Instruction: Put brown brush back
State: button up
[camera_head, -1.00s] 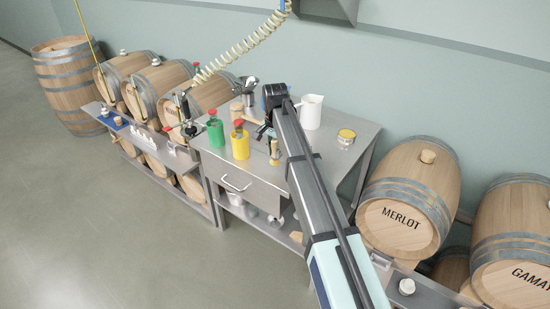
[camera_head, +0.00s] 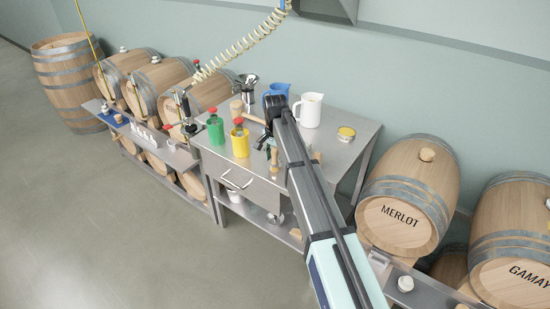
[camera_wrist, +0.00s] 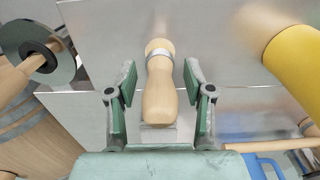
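A light-brown wooden handle (camera_wrist: 160,85) with a pale band lies between my fingers in the wrist view. It may be the brown brush; no bristles show. In the head view a small brown wooden piece (camera_head: 274,157), probably the same thing, is at the front of the steel table (camera_head: 342,152), next to the yellow bottle. My gripper (camera_wrist: 160,82) is open around the handle, with a visible gap on each side. In the head view my gripper is low over the table and partly hidden by my arm.
The yellow bottle (camera_head: 240,140) stands close by, with a green bottle (camera_head: 215,131) to its left. A blue pitcher (camera_head: 277,92), a white pitcher (camera_head: 311,111) and a yellow-lidded tin (camera_head: 346,134) stand farther back. Barrels (camera_head: 405,195) flank the table. Its right side is mostly clear.

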jog(key=shift+r, duration=0.1)
notch_tip(320, 180, up, 12)
jog(key=b, duration=0.2)
jog(key=shift+b, duration=0.3)
